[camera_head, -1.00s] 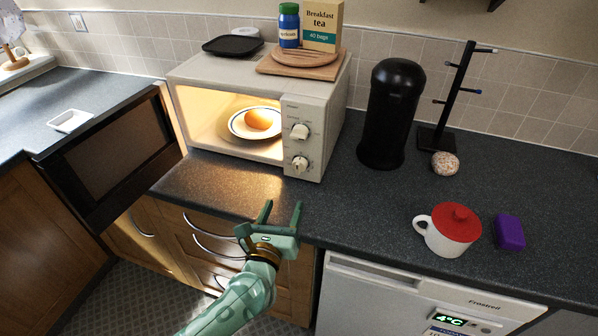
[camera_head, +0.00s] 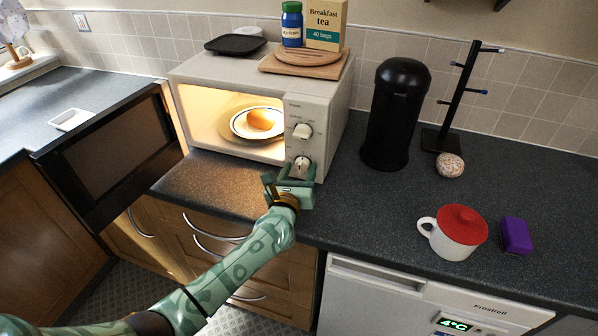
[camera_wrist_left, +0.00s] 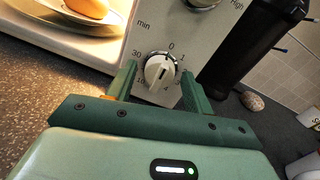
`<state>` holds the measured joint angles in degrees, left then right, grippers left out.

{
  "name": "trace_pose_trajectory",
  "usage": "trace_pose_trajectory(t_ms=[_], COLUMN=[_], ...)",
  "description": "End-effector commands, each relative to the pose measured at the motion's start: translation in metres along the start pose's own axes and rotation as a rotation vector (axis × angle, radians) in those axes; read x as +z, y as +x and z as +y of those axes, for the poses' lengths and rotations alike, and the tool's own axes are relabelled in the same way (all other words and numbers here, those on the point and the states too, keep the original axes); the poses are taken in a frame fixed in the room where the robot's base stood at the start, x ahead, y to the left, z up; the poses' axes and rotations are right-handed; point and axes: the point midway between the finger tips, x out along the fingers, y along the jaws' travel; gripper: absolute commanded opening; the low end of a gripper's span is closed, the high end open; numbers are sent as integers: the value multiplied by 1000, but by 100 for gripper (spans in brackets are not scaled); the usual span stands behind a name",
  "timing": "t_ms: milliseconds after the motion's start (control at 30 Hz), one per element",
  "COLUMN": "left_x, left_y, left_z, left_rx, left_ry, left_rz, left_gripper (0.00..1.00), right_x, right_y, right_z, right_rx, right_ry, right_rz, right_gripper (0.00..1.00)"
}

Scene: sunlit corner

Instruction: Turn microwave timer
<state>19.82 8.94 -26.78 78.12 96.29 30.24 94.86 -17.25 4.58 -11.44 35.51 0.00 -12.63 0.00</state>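The cream microwave (camera_head: 322,112) stands on the dark counter with its door open to the left and its inside lit. A plate (camera_head: 240,128) with a round orange-brown food item (camera_head: 261,119) sits inside. The lower knob is the timer (camera_head: 303,164), with minute marks around it in the left wrist view (camera_wrist_left: 162,72). The upper knob (camera_head: 302,130) is above it. My left gripper (camera_head: 292,174) is open in front of the timer, its fingers on either side of the knob; I cannot tell whether they touch it. My right gripper is not in view.
The open door (camera_head: 112,150) hangs out at the left. A black canister (camera_head: 395,115), a mug tree (camera_head: 458,105), a speckled stone (camera_head: 450,165), a red-lidded white mug (camera_head: 455,233) and a purple block (camera_head: 516,236) stand to the right. A board with a tea box (camera_head: 325,24) is on the microwave.

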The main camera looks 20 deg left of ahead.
Motion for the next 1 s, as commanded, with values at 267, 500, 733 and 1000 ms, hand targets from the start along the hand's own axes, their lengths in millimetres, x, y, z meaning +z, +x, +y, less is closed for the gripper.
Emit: trace_pose_trajectory(t_ms=[267, 500, 733, 1000], left_x=[0, 0, 0, -1], left_y=[0, 0, -1, -1], left_z=[0, 0, -1, -1], left_rx=[0, 0, -2, -5], left_ry=[1, 42, 174, 420], left_rz=[0, -3, -12, -30], left_gripper=[12, 12, 12, 12], right_x=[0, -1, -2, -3], right_y=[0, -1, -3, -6], right_z=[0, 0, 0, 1], right_rx=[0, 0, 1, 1], right_ry=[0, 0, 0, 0], right_rz=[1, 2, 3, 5], right_gripper=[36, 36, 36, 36])
